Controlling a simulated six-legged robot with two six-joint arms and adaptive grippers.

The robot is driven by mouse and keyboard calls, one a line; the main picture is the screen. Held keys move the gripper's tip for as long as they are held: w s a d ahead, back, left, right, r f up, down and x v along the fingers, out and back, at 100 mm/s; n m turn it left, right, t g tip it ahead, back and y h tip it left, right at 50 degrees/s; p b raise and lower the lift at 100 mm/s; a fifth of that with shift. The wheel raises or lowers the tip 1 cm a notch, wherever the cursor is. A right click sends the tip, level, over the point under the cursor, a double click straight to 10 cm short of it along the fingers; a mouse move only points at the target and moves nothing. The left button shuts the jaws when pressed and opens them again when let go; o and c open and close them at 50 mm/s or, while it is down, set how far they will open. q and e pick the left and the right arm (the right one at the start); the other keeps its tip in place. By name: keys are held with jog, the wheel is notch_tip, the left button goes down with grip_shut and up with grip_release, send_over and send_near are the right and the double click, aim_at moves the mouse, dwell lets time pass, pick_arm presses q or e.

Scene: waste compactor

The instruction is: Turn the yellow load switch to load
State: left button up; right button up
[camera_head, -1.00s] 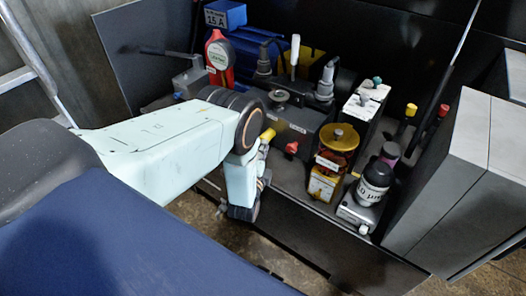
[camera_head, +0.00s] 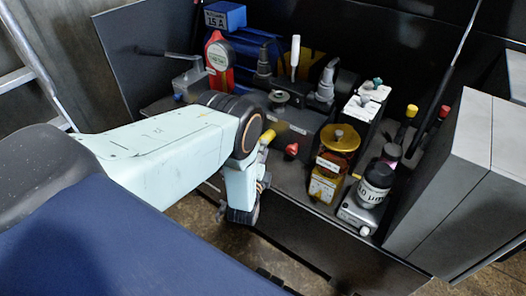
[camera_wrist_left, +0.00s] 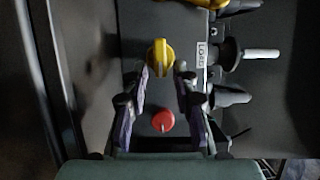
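The yellow load switch (camera_wrist_left: 160,57) shows in the wrist view as a round knob with a raised ridge, beside a white LOAD label (camera_wrist_left: 202,54). In the head view its yellow edge (camera_head: 267,137) shows just right of my left arm. My left gripper (camera_wrist_left: 162,74) is open, its fingers on either side of the lower edge of the switch in the picture. I see gaps between the fingers and the knob; depth is hard to judge. My right gripper is out of view.
A red knob (camera_head: 291,149) is close to the right of the switch; it also shows between the finger bases in the wrist view (camera_wrist_left: 163,121). Behind stand a white-tipped lever (camera_head: 295,58) and plugs. A yellow-topped transformer (camera_head: 339,138) stands farther right.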

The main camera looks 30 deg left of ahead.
pick_arm(q)
jog(key=shift+o, duration=0.3)
jog(key=shift+d, duration=0.1)
jog(key=v, duration=1.2)
